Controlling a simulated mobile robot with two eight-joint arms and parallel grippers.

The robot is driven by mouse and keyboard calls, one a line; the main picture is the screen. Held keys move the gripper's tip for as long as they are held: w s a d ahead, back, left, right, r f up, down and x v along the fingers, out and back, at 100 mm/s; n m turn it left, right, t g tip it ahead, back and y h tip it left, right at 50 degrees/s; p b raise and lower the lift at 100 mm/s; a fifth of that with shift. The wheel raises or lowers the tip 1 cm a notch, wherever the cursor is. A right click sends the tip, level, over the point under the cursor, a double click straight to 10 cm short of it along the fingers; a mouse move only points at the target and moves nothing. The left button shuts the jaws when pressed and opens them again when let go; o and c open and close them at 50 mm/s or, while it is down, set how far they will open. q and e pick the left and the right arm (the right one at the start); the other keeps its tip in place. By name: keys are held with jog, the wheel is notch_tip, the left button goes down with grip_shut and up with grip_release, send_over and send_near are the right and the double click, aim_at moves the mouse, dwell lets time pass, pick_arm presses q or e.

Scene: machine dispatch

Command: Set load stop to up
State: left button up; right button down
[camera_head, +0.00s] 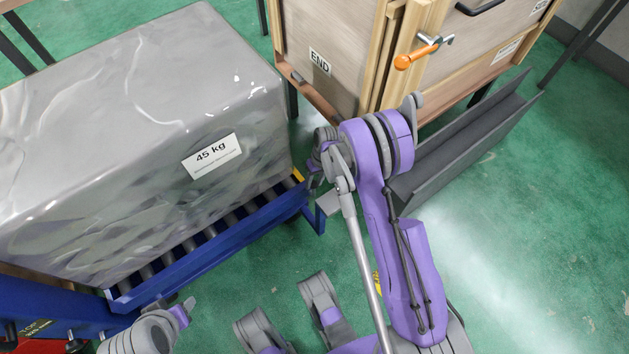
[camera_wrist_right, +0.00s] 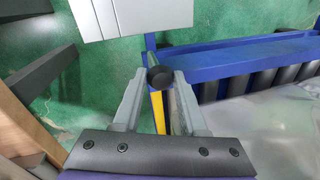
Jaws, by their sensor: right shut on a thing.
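The load stop shows in the right wrist view as a round black knob (camera_wrist_right: 160,78) with a yellow strip (camera_wrist_right: 158,112) beside it, at the end of the blue roller frame. My right gripper (camera_wrist_right: 157,96) has its two grey fingers on either side of the knob, shut on it. In the head view my right gripper (camera_head: 314,181) is at the right end of the blue roller frame (camera_head: 215,245), next to a small yellow piece (camera_head: 297,175). My arm partly hides that spot. My left gripper (camera_head: 187,308) is low in the head view, apart from the stop; its fingers are unclear.
A large wrapped load (camera_head: 130,130) labelled 45 kg rests on the rollers (camera_head: 243,213). A grey channel (camera_head: 460,145) lies right of my arm. Green floor at right is clear.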

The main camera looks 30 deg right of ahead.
jog(key=shift+r, duration=0.1)
notch_tip(320, 180, up, 6)
jog(key=shift+f+p, duration=0.1)
jog(key=shift+p, duration=1)
jog(key=shift+w, duration=0.1)
jog(key=shift+c, duration=2.3)
grip_release()
notch_tip(320, 180, up, 11)
jog(key=d+p, duration=0.2)
jog(key=shift+s+f, duration=0.2)
